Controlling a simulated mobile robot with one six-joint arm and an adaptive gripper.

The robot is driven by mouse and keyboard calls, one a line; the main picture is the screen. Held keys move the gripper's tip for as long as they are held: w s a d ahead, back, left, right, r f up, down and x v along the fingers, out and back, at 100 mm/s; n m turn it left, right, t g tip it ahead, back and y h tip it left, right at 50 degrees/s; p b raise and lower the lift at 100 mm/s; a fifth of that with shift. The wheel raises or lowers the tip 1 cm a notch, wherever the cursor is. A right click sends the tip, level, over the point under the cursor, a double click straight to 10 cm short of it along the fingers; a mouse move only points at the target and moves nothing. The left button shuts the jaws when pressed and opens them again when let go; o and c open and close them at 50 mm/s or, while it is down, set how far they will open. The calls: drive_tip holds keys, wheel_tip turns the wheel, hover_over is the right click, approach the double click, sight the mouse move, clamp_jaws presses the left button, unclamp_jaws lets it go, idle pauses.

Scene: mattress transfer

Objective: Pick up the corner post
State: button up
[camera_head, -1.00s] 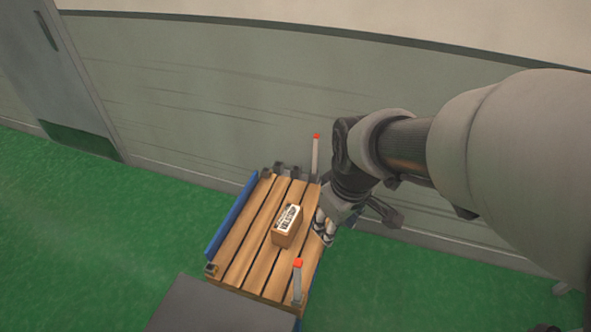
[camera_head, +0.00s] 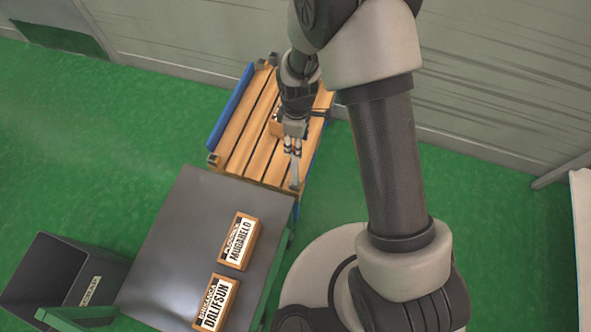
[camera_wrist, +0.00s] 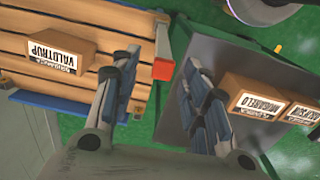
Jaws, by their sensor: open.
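A grey corner post (camera_head: 295,173) stands at the near right corner of the slatted wooden pallet (camera_head: 236,150). In the head view my gripper (camera_head: 292,150) is right above it, and the post's top is hidden there. Nothing is held. The other red-tipped post is not visible now, with my arm over that side of the pallet.
A box marked VALUTRUP (camera_wrist: 58,53) lies on the pallet. A dark table (camera_head: 190,215) adjoins the pallet's near end and carries two labelled boxes, MUDARELO (camera_head: 239,241) and DALIFSUN (camera_head: 216,304). A dark bin (camera_head: 62,272) stands left. Green floor lies open left.

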drive_tip(key=b, duration=0.1)
hover_over(295, 162)
drive_tip(key=w, duration=0.2)
drive_tip(key=f, duration=0.4)
drive_tip(key=shift+s+d+f, duration=0.25)
drive_tip(key=f+b, duration=0.1)
drive_tip(key=f, duration=0.1)
drive_tip(key=f+b, duration=0.1)
drive_tip(key=f, duration=0.2)
drive_tip(key=shift+s+a, duration=0.2)
drive_tip(key=shift+c, duration=0.4)
clamp_jaws()
